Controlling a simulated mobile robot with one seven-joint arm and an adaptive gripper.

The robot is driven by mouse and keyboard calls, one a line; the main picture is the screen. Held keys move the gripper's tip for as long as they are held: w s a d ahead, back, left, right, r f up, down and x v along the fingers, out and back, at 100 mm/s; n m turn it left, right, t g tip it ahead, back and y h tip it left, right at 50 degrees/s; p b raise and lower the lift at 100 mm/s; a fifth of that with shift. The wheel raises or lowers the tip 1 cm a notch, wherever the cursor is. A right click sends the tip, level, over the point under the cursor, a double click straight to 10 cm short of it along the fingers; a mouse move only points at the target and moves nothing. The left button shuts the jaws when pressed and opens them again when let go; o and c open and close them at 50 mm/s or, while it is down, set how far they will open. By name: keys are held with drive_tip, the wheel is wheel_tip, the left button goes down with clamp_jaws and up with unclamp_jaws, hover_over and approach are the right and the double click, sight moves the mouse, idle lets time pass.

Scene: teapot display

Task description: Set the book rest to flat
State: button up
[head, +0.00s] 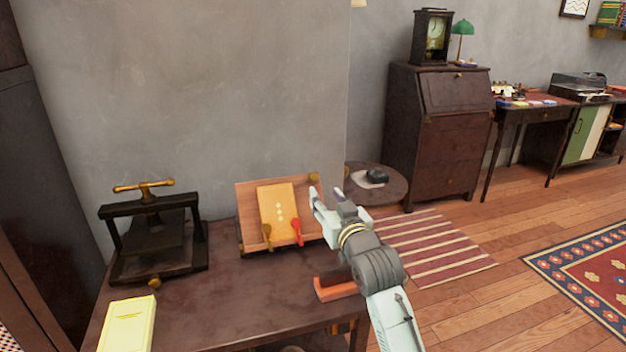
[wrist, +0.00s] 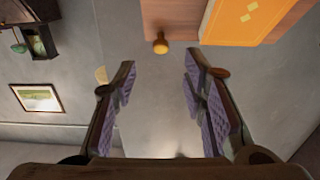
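The book rest (head: 246,208) is a wooden board on the dark table, tilted up with its face toward me. An orange-yellow book (head: 276,209) leans on it, with a brass peg (head: 267,236) and a red-tipped peg (head: 297,231) at its lower edge. A round brass knob (head: 314,177) sits at the board's upper right corner. My gripper (head: 326,193) is open and empty just right of the board. In the wrist view the knob (wrist: 160,43) appears ahead, between the fingertips and apart from them, with the book (wrist: 240,20) beside it.
A dark book press (head: 150,240) stands left on the table (head: 225,290). A pale yellow book (head: 127,325) lies at the front left. A red-orange book (head: 337,288) lies under my arm. A round side table (head: 395,190) stands behind right.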

sight(314, 180)
drive_tip(key=p+x, duration=0.2)
drive_tip(key=x, duration=0.6)
drive_tip(key=shift+w+a, duration=0.1)
drive_tip(key=shift+w, duration=0.1)
drive_tip(key=shift+c, duration=0.6)
clamp_jaws()
